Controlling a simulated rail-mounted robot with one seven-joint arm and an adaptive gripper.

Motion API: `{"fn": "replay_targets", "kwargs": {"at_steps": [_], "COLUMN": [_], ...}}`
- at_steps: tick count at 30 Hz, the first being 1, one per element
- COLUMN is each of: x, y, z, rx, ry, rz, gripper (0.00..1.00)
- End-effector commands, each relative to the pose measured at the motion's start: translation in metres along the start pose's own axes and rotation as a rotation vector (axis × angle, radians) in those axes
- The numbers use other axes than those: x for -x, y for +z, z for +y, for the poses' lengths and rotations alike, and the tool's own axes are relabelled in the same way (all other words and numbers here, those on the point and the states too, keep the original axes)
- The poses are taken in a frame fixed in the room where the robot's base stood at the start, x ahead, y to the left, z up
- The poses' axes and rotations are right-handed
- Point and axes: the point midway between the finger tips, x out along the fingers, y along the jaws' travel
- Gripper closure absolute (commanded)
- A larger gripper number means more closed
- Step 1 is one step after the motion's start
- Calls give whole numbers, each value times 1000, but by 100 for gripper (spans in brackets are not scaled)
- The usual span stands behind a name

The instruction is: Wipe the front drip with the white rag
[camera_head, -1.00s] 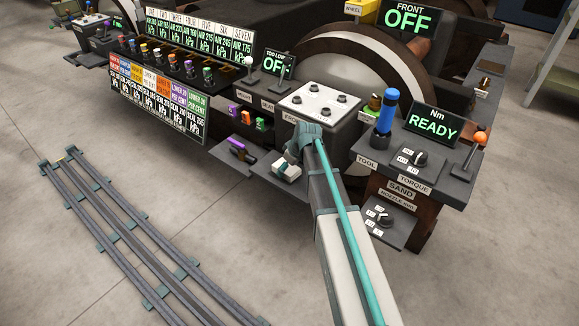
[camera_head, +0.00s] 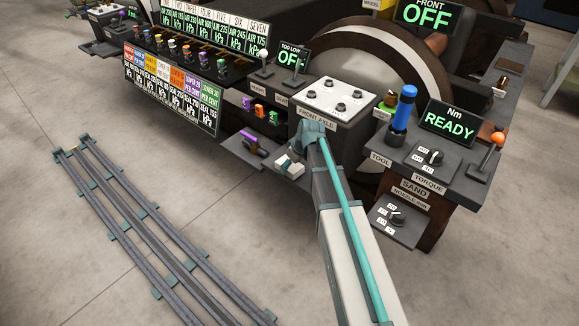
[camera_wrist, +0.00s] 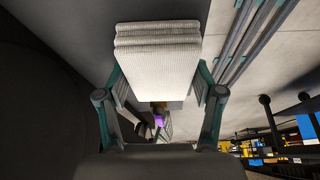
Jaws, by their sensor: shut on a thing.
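The white rag (camera_wrist: 157,65) is a ribbed, folded stack in the wrist view. My gripper (camera_wrist: 157,88) is shut on it, with one teal finger at each side. In the head view the white rag (camera_head: 289,165) shows as a small pale block at the shelf below the front axle box (camera_head: 338,103). My gripper there is mostly hidden behind my own wrist, just in front of that box. I cannot make out the front drip in either view. I cannot tell whether the rag touches the shelf.
A purple-handled tool (camera_head: 252,143) lies on the low shelf left of the rag. A blue-handled tool (camera_head: 403,108) stands upright to the right, beside the READY display (camera_head: 452,118). Rails (camera_head: 150,225) lie on the open floor at the left.

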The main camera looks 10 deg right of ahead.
Motion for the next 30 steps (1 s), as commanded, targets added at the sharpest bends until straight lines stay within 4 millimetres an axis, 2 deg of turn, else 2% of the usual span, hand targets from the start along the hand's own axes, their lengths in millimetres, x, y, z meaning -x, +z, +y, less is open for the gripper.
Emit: {"fn": "replay_targets", "kwargs": {"at_steps": [18,20,22,30], "x": [-4,1,20,42], "y": [-12,-13,-21,-31], "z": [48,45,44,42], "rx": [15,16,17,18], "ry": [-5,-6,-4,-6], "rz": [-1,-2,1,0], "gripper": [66,66,66,66]}}
